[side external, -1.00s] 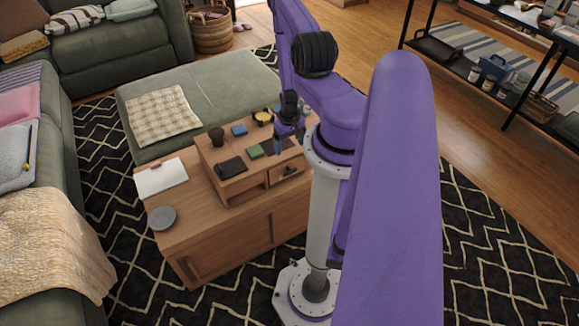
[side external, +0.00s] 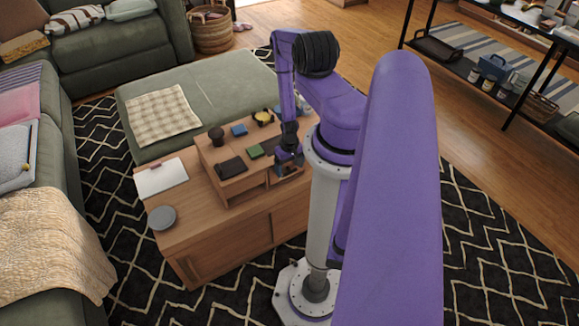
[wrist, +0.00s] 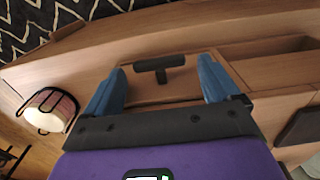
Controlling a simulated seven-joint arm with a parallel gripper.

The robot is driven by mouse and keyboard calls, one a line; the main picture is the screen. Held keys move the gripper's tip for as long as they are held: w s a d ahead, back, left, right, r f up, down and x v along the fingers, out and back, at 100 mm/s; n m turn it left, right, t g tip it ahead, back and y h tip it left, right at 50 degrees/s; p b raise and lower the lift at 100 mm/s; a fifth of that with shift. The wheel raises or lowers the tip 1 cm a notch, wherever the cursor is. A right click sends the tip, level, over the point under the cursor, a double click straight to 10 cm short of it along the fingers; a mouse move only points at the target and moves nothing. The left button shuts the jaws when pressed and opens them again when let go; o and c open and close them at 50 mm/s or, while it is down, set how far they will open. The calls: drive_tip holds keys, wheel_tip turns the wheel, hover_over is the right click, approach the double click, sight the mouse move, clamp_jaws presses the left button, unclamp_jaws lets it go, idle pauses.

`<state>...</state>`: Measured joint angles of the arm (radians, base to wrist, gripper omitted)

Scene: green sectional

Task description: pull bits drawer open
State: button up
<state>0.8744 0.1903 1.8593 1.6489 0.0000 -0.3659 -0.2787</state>
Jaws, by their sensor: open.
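The drawer front (wrist: 145,92) is light wood with a black T-shaped handle (wrist: 159,65), and it looks closed. It sits in the small wooden organizer (side external: 222,184) on top of the cabinet. My gripper (wrist: 163,75) is open, with its blue fingers spread to either side of the handle. The handle is between the fingers near their tips, with space on both sides, and I see no contact. In the side view my gripper (side external: 287,166) is low at the organizer's right front and hides most of the drawer.
An open compartment (wrist: 275,52) lies beside the drawer. A dark cup (side external: 216,134), a blue item (side external: 239,130), a green item (side external: 256,152), a yellow cup (side external: 262,117) and a black item (side external: 230,167) are on the organizer. A grey plate (side external: 162,218) is on the cabinet.

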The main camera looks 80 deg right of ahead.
drive_tip(key=c, duration=1.5)
drive_tip(key=s+a, duration=0.8)
drive_tip(key=shift+s+a, duration=0.35)
drive_tip(key=shift+s, duration=0.05)
drive_tip(key=o, duration=1.5)
wheel_tip(320, 180, up, 17)
drive_tip(key=shift+r, duration=0.2)
